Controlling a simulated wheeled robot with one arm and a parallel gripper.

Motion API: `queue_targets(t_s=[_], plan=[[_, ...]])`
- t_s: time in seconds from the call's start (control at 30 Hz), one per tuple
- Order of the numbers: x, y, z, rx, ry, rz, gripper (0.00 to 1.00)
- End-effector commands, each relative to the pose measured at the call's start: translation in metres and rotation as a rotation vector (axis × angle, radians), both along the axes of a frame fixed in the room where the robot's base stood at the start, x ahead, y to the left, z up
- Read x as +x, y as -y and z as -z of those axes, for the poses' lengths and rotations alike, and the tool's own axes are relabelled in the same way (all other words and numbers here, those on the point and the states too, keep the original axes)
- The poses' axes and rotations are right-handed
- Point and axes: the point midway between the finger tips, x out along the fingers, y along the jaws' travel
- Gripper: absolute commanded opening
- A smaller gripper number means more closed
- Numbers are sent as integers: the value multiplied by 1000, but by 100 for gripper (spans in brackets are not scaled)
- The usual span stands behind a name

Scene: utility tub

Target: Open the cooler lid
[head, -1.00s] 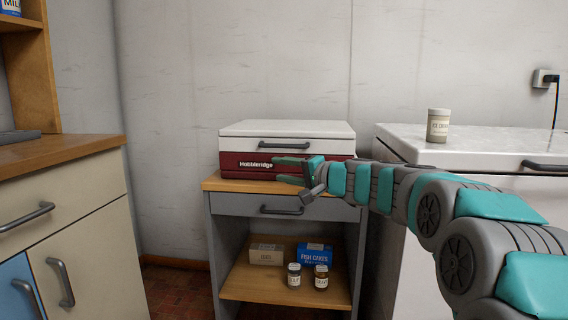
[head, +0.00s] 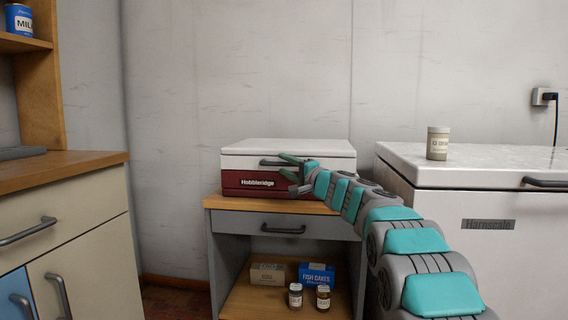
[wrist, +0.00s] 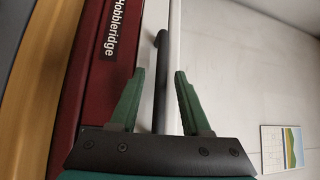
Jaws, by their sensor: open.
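The cooler (head: 238,180) has a dark red body marked "Hobbleridge" and a white lid (head: 310,148), which is shut. It stands on a small wood-topped cabinet. A dark bar handle (head: 272,163) is on the front of the lid. My gripper (head: 283,165) is in front of the cooler at the handle's right part and hides some of it. In the wrist view my gripper (wrist: 155,80) has its two green fingers apart, with the handle (wrist: 160,75) showing between them. I cannot tell whether they touch it. The red body (wrist: 100,90) is left of the fingers there.
The cabinet (head: 230,223) has a drawer with its own handle and a shelf with boxes and jars. A white chest freezer (head: 500,165) stands at right with a jar (head: 437,143) on top. A wood-topped counter (head: 60,170) is at left.

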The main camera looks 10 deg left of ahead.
Motion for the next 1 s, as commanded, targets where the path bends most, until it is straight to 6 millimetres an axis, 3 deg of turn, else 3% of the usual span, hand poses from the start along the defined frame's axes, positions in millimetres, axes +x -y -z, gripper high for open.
queue_targets(t_s=[0.5, 0.9, 1.0], plan=[[7, -7, -2, 1, 0, 0, 46], [7, -7, -2, 1, 0, 0, 1], [7, -7, -2, 1, 0, 0, 0]])
